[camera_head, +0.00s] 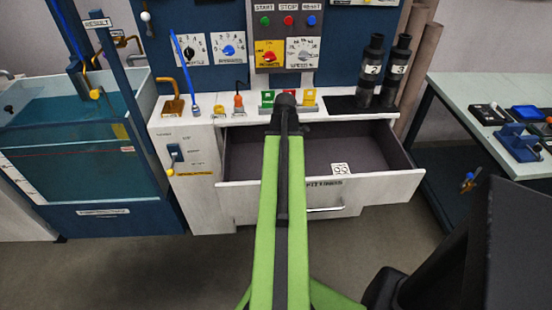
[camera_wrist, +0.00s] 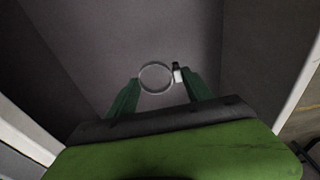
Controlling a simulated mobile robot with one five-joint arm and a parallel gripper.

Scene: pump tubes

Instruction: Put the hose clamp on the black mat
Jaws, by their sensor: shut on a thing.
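The hose clamp (camera_wrist: 155,92), a thin pale metal ring with a small dark and white screw block at its right side, shows in the wrist view. It sits between the two green fingers of my gripper (camera_wrist: 160,84), which is shut on it. The grey inside of the drawer shows beyond it; I cannot tell the height above the drawer floor. In the head view my green arm hides the gripper and the clamp. The black mat (camera_head: 343,104) lies on the right part of the white cabinet top, with two dark cylinders on or beside its right side.
The open drawer (camera_head: 385,150) juts out of the cabinet under the worktop. Small coloured parts (camera_head: 310,97) stand on the worktop left of the mat. A water tank (camera_head: 70,150) is at the left. A side table (camera_head: 475,100) with parts is at the right.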

